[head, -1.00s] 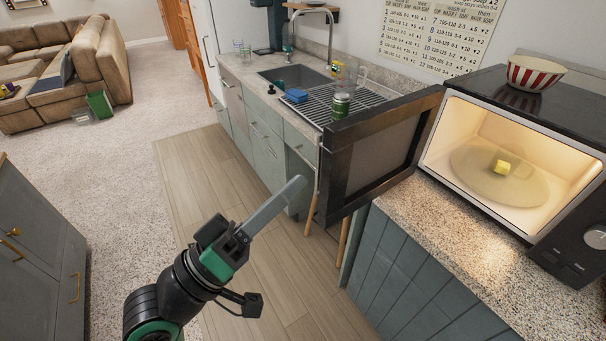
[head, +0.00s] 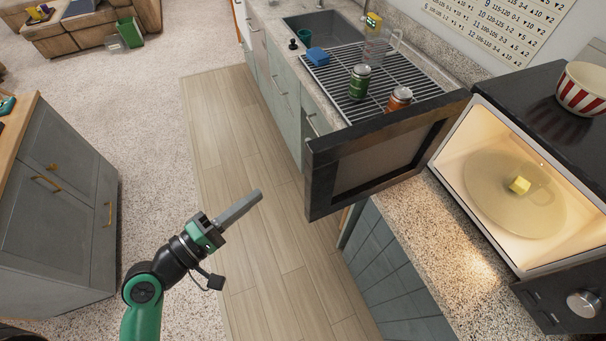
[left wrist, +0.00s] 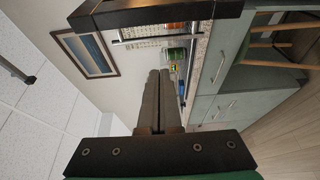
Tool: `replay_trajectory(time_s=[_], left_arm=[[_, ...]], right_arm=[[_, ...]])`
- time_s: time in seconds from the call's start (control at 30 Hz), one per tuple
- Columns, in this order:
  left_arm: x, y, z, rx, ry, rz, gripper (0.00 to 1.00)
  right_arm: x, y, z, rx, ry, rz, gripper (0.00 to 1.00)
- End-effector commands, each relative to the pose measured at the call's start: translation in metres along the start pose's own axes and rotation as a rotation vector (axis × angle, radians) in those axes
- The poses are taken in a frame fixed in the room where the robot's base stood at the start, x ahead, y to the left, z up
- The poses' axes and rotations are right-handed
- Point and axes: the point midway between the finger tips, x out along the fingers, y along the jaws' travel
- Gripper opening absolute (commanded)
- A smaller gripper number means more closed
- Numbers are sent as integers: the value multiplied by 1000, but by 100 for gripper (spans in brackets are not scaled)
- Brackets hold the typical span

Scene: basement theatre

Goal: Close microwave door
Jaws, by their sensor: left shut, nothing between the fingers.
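The microwave (head: 545,262) stands on the counter at the right of the head view, lit inside. Its door (head: 385,160) is wide open and swung out to the left, past the counter's front edge. My right gripper is not in view.
A drying rack (head: 375,78) with a green can (head: 359,82) and an orange-brown jar (head: 398,99) sits behind the door. A striped bowl (head: 582,90) is on the microwave. A grey cabinet (head: 55,200) stands left. The wooden floor (head: 235,130) between is clear.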

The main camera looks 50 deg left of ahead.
Motion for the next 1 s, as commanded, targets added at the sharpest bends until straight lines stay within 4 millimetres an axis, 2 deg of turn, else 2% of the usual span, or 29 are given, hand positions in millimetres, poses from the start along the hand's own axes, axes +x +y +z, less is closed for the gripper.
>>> replay_trajectory(time_s=[0.17,0.53,0.7,1.0], left_arm=[[21,-1,2,5,-8,4,0],[100,3,1,3,-4,3,0],[90,2,28,1,-6,-3,0],[85,0,39,2,-1,1,0]], right_arm=[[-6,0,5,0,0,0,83],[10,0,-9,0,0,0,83],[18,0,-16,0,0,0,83],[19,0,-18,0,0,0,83]])
